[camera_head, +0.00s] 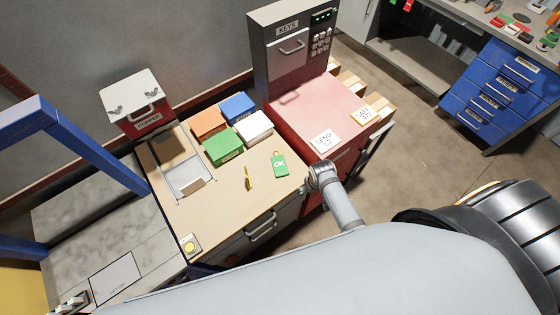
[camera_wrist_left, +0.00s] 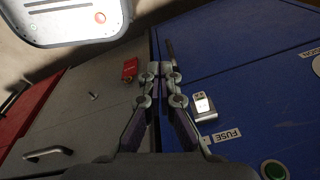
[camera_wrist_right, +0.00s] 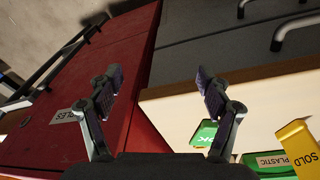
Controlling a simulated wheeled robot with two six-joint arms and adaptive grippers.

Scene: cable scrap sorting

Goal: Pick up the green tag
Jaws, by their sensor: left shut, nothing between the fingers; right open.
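The green tag (camera_head: 279,166) with white "OK" lettering lies flat on the tan worktop, near its right edge, in the head view. In the right wrist view the green tag (camera_wrist_right: 204,134) is partly hidden behind my right gripper's right finger. My right gripper (camera_wrist_right: 160,77) is open and empty, with its fingers spread over the gap between the red cabinet and the tan worktop. My left gripper (camera_wrist_left: 159,70) is shut and empty in front of a blue panel, away from the tag.
Orange (camera_head: 208,122), blue (camera_head: 238,106), white (camera_head: 254,127) and green (camera_head: 223,146) boxes stand behind. The red cabinet (camera_head: 298,110) adjoins on the right.

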